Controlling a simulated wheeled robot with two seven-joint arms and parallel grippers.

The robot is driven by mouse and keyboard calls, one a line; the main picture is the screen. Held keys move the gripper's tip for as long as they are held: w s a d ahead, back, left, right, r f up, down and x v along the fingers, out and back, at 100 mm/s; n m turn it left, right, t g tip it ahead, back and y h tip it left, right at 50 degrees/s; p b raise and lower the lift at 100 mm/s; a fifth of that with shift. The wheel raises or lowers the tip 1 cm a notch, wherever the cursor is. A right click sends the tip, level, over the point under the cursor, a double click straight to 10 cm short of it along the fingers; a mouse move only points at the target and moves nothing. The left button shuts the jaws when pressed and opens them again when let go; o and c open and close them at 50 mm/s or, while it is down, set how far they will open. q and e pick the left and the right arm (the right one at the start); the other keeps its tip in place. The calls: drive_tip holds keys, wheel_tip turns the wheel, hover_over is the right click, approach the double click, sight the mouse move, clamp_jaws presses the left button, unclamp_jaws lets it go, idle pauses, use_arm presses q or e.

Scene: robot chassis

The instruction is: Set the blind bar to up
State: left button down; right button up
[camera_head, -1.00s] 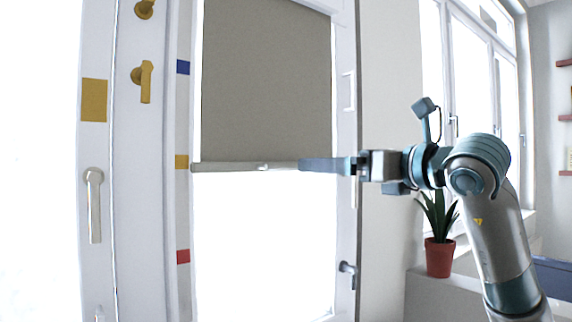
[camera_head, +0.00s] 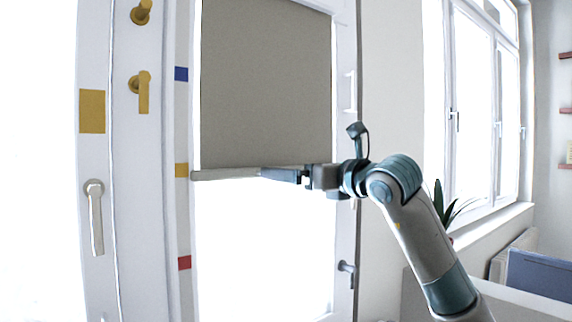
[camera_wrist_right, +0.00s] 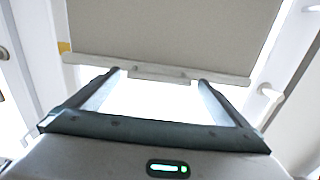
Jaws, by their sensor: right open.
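The grey-beige blind (camera_head: 265,85) hangs over the upper part of the bright window. Its pale bar (camera_head: 222,174) runs along the lower edge, about level with the yellow mark (camera_head: 181,170) on the frame. My right gripper (camera_head: 265,173) reaches in from the right at bar height, its tips overlapping the bar in the head view. In the right wrist view the bar (camera_wrist_right: 215,79) crosses just beyond the fingertips, and the open fingers (camera_wrist_right: 160,76) stand wide apart with a small tab on the bar between them. Contact cannot be told. My left gripper is out of view.
A blue mark (camera_head: 181,74) is above the yellow one and a red mark (camera_head: 184,262) below it. Door handles (camera_head: 95,215) are at the left. A window handle (camera_head: 347,268) is at the lower right of the pane. A plant (camera_head: 445,207) stands behind my arm.

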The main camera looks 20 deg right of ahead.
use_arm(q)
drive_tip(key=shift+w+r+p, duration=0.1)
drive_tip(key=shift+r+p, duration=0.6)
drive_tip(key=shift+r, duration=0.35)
use_arm(e)
drive_tip(key=shift+x, duration=2.2)
